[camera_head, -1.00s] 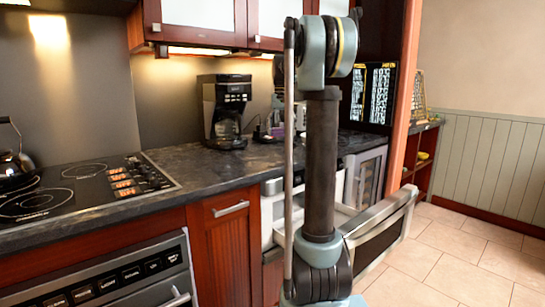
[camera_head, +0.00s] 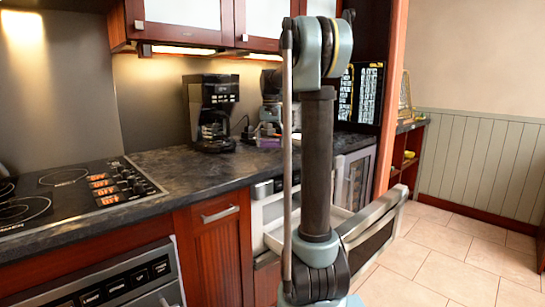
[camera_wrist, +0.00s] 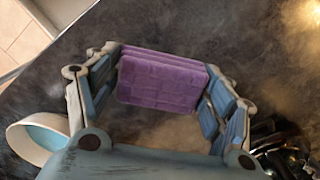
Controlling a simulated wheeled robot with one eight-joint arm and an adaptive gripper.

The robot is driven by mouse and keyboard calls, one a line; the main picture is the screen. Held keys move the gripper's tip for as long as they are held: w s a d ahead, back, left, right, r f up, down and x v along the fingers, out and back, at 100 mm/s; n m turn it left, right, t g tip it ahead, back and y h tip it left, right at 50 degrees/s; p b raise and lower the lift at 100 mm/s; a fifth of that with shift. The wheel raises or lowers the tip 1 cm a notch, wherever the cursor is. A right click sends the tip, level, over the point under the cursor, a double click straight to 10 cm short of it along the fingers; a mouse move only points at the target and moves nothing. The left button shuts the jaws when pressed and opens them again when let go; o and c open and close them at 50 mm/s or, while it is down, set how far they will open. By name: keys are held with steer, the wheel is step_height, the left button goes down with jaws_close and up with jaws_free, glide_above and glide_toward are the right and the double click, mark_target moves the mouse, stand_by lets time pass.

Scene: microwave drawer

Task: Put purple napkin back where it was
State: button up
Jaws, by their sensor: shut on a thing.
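The purple napkin (camera_wrist: 160,82) is a folded, layered block between my gripper's two fingers (camera_wrist: 163,85) in the wrist view. My gripper is shut on it, above or at the dark stone counter (camera_wrist: 200,30); I cannot tell whether the napkin touches the counter. In the head view the gripper (camera_head: 270,118) is partly hidden behind my arm, at the counter right of the coffee maker, with a small purple patch below it.
A black coffee maker (camera_head: 210,113) stands on the counter. The microwave drawer (camera_head: 375,220) is pulled out below. A pale cup or bowl (camera_wrist: 38,140) is beside the gripper at left, and dark objects (camera_wrist: 280,145) are at right. Cooktop (camera_head: 75,190) is at left.

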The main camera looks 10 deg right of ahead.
mark_target(271, 159)
steer(key=shift+f, duration=2.6)
steer(key=o, duration=1.3)
step_height(271, 159, up, 12)
steer(key=shift+r, duration=0.1)
